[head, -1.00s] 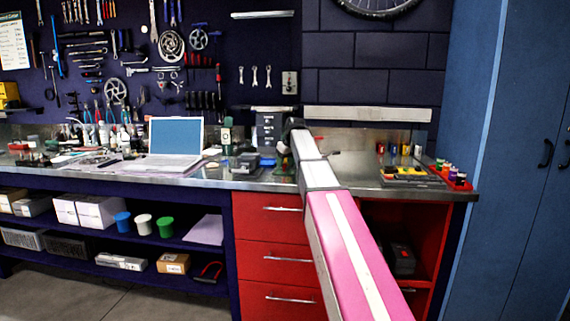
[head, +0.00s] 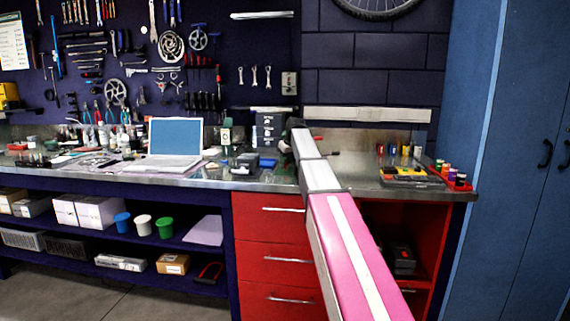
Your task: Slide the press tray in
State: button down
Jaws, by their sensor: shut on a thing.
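My pink and white arm reaches from the lower right to the back of the bench. My gripper (head: 285,147) is at its far end, small and dark, beside a dark upright unit (head: 268,128) with pale marks on its front. The gripper is shut on what I take to be the press tray, low at the foot of that unit. The fingers and tray are mostly hidden by my wrist and too small to make out clearly. How far the tray sits in the press cannot be told.
A dark box-like device (head: 244,164) and a small blue item (head: 267,163) lie left of the gripper. An open laptop (head: 175,140) stands farther left. A yellow-and-dark tray (head: 408,177) and a red rack of bottles (head: 452,176) are at right. The steel bench top (head: 350,172) is bare between.

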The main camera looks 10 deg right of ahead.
jog(key=shift+w, duration=0.25)
jog(key=c, duration=0.9)
grip_release()
jog(key=v, duration=1)
jog(key=shift+s+d+r, duration=0.15)
jog(key=shift+r, duration=0.25)
jog(key=shift+s, duration=0.1)
